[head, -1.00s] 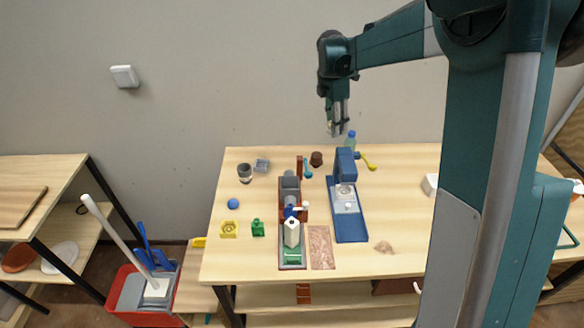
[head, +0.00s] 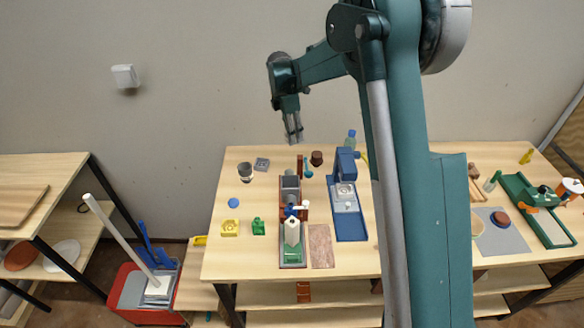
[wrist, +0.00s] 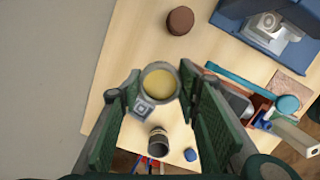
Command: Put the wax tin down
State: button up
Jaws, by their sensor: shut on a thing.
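The wax tin (wrist: 160,82) is a round grey tin with a pale yellow top, seen between my fingertips in the wrist view. My gripper (head: 294,137) is shut on it and holds it in the air, above the back edge of the wooden table (head: 228,262). In the head view the tin is too small to make out between the fingers. In the wrist view a grey square piece (wrist: 144,109) and a dark cup (wrist: 158,143) show below the tin.
A brown round piece (head: 316,158) and a blue press (head: 347,195) stand right of the gripper.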

send_over(294, 166)
jog(key=f, duration=0.5)
jog(key=shift+s+a, duration=0.2)
jog(key=shift+a, duration=0.15)
jog(key=shift+f, duration=3.05)
jog(key=shift+f, duration=0.1)
jog(key=shift+f, duration=1.75)
jog(key=shift+f, duration=0.15)
jog(key=o, duration=1)
jog(key=shift+o, duration=0.2)
